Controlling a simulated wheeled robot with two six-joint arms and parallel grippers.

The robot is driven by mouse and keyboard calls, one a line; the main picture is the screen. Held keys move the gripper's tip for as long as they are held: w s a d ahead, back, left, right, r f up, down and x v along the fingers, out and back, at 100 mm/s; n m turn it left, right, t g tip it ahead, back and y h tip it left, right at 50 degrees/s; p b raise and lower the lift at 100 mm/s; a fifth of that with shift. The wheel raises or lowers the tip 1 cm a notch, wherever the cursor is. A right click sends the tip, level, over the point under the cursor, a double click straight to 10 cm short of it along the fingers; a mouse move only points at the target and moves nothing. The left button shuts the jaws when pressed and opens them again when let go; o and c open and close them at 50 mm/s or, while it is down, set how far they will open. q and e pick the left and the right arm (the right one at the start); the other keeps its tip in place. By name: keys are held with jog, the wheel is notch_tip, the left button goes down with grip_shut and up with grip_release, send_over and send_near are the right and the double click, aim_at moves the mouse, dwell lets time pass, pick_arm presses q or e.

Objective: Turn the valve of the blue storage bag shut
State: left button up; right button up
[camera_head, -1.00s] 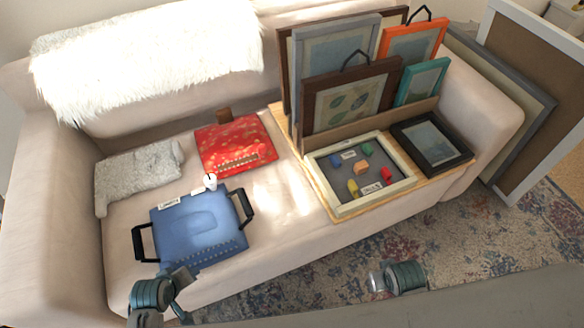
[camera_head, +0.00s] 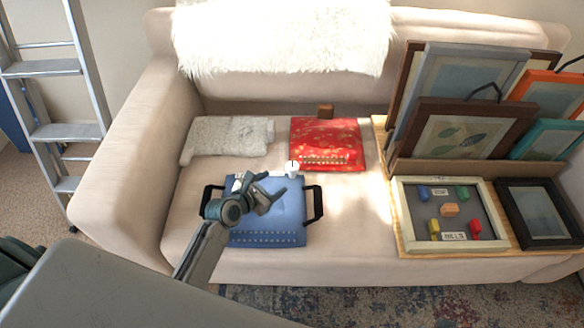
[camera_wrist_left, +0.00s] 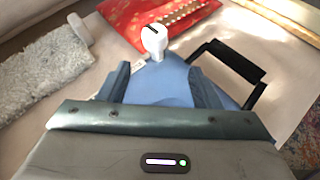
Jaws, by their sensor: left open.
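The blue storage bag (camera_head: 270,228) lies flat on the sofa seat with a black handle on each side. Its white valve (camera_head: 292,168) stands at the bag's far edge, close to the red bag. In the left wrist view the white valve (camera_wrist_left: 154,38) shows a dark line on its top and lies ahead of the fingers, between them. My left gripper (camera_head: 264,190) is over the bag, open and empty, short of the valve. The wrist view shows its two fingers (camera_wrist_left: 154,82) spread wide above the blue fabric (camera_wrist_left: 160,88). My right gripper is not in view.
A red patterned bag (camera_head: 327,142) and a grey fluffy cushion (camera_head: 228,138) lie behind the blue bag. A wooden board (camera_head: 408,240) at right carries a framed tray (camera_head: 400,208) with coloured blocks and several picture frames. A ladder (camera_head: 58,70) stands left of the sofa.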

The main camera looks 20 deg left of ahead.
aim_at(290, 167)
pick_arm(q)
jog(key=shift+w+a+r+n, duration=0.1)
jog(key=shift+w+r+n, duration=0.15)
jog(key=shift+w+n, duration=0.65)
jog(key=shift+w+n+t, duration=0.1)
jog(key=shift+n+t, duration=0.2)
jog(key=b+x, duration=0.2)
jog(key=x, duration=0.7)
jog(key=shift+w+f, duration=0.1)
jog(key=shift+w+d+f+b, duration=0.15)
jog(key=shift+w+d+b, duration=0.15)
jog(key=shift+w, duration=0.15)
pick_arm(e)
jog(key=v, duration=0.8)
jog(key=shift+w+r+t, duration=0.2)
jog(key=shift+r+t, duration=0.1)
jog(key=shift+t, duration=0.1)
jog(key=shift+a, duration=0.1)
pick_arm(q)
jog(key=c, duration=1)
